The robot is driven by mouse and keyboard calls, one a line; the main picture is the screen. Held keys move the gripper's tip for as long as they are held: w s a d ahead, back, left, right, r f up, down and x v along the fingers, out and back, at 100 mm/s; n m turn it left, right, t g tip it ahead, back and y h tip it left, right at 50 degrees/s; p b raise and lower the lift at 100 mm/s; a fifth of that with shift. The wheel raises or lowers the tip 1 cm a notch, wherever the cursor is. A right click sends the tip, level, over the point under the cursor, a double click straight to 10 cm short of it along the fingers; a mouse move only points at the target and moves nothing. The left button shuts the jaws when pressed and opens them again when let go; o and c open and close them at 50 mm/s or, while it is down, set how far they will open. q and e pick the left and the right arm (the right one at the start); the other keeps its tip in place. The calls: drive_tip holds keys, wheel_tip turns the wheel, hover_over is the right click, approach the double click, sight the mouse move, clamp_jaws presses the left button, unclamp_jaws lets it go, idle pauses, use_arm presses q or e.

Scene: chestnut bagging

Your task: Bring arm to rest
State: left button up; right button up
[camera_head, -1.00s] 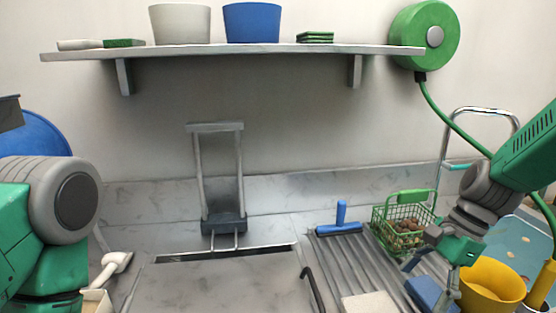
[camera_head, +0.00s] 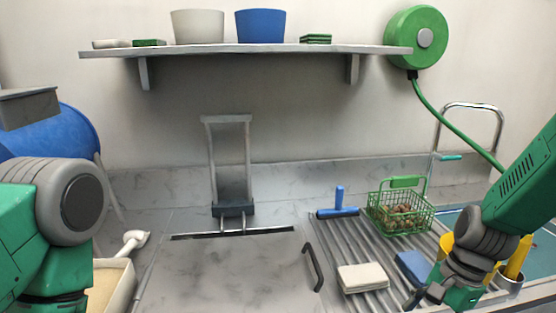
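My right arm comes in from the right edge. Its gripper (camera_head: 428,299) points down at the bottom right, over the near end of the ribbed drainboard, and its fingertips are partly cut off by the frame edge. Nothing is seen held in it, but its opening is unclear. My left arm shows only as a green and grey elbow at the left edge; its gripper is out of view. A green wire basket (camera_head: 398,222) with brown chestnuts stands upright on the drainboard, apart from my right gripper.
A blue squeegee (camera_head: 338,212), a pale block (camera_head: 362,278) and a blue sponge (camera_head: 411,265) lie on the drainboard. A grey lid (camera_head: 225,268) with a dark handle fills the middle. A white scoop (camera_head: 134,242) is at left.

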drive_tip(key=s+f+n+t+h+b, duration=0.1)
drive_tip(key=s+f+n+h+b, duration=0.2)
drive_tip(key=s+f+n, duration=1.2)
drive_tip(key=s+f, duration=0.7)
drive_tip(key=s, duration=0.2)
drive_tip(key=shift+a+b, duration=0.25)
drive_tip(key=shift+b, duration=0.05)
drive_tip(key=shift+a, duration=0.1)
